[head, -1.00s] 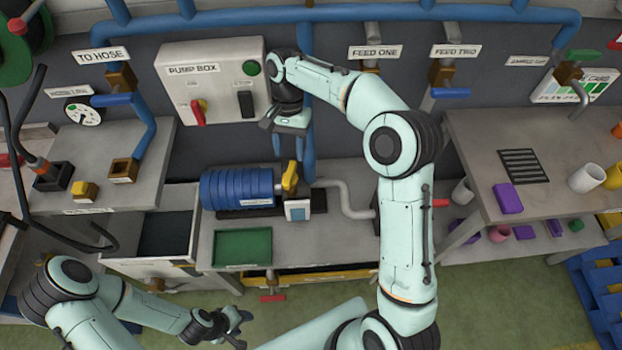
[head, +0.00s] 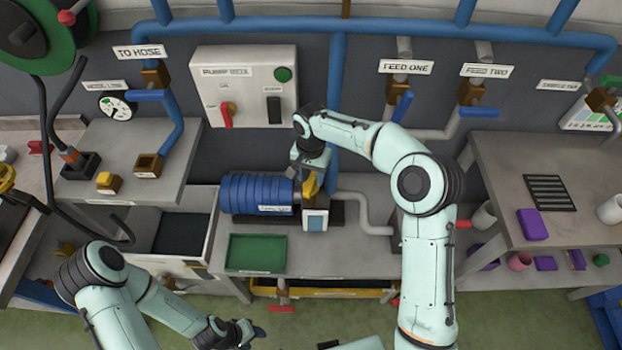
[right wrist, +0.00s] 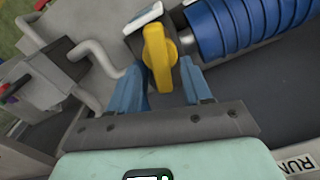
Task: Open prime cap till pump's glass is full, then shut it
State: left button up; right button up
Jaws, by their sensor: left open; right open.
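The blue ribbed pump (head: 257,192) sits on the low middle bench. A yellow cap (head: 310,184), which I take as the prime cap, stands on its right end. A small block with a pale blue window (head: 316,221), probably the glass, is just in front; its fill level is too small to read. My right gripper (head: 303,172) is open at the cap. In the right wrist view its blue fingers (right wrist: 164,85) point at the yellow cap (right wrist: 159,55), which lies between them near the tips; contact is unclear. My left gripper (head: 250,333) is open and empty, low in front of the bench.
The pump box (head: 244,86) with a red switch is on the wall behind. Feed one (head: 398,95) and feed two (head: 472,97) valves are to its right. A green tray (head: 256,253) lies before the pump. A grey pipe (head: 365,210) curves off right.

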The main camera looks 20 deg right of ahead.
jog(key=shift+f, duration=1.05)
grip_shut()
jog(key=shift+n, duration=0.8)
grip_release()
jog(key=shift+r, duration=0.1)
